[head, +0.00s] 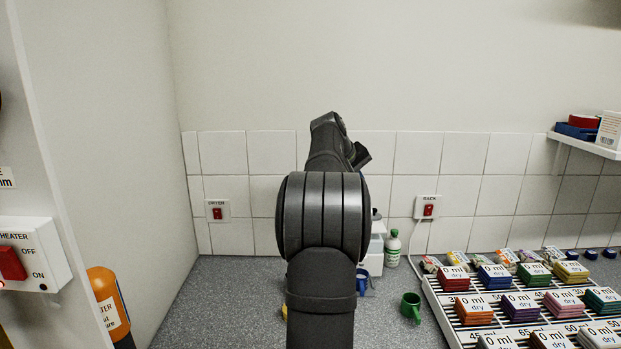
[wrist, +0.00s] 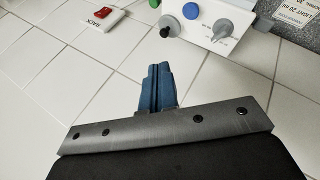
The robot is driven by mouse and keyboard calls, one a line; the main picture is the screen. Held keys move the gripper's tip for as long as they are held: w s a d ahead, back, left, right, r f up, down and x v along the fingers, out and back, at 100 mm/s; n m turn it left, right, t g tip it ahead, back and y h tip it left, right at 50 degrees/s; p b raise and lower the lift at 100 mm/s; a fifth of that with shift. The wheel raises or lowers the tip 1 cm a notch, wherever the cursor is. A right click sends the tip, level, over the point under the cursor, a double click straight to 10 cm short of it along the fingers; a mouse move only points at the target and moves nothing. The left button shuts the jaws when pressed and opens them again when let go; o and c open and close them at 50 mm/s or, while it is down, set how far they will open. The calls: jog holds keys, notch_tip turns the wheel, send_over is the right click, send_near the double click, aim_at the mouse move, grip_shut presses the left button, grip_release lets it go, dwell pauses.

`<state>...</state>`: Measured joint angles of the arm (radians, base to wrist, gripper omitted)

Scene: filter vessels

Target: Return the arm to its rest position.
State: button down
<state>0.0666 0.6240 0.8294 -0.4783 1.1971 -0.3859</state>
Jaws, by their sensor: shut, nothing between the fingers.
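My gripper (wrist: 160,84) shows in the wrist view with its blue fingers together and nothing between them. It is in front of the white tiled wall (wrist: 60,70), apart from it as far as I can tell. In the head view my dark arm rises through the middle of the picture, in front of the tiles. The fingers cannot be made out there, and the arm hides part of the counter behind it.
A rack (head: 436,304) with several coloured labelled blocks fills the right of the counter. A green mug (head: 411,307) and a white bottle (head: 392,248) stand left of it. An orange cylinder (head: 107,300) is at left. The counter's left part (head: 225,300) is clear.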

jog(key=s+a+r+n+g+y, duration=0.1)
jog(key=s+a+r+n+y, duration=0.15)
jog(key=n, duration=0.45)
jog(key=s+a+r+n+y, duration=0.1)
jog(key=a+r+n, duration=0.1)
jog(key=a+n, duration=0.3)
jog(key=w+d+f+n, duration=0.1)
jog(key=w+d+f, duration=0.25)
jog(key=f, duration=0.65)
jog(key=v, duration=0.5)
jog(key=shift+w+a+r, duration=0.15)
jog(key=shift+a+r, duration=0.2)
jog(key=shift+r, duration=0.1)
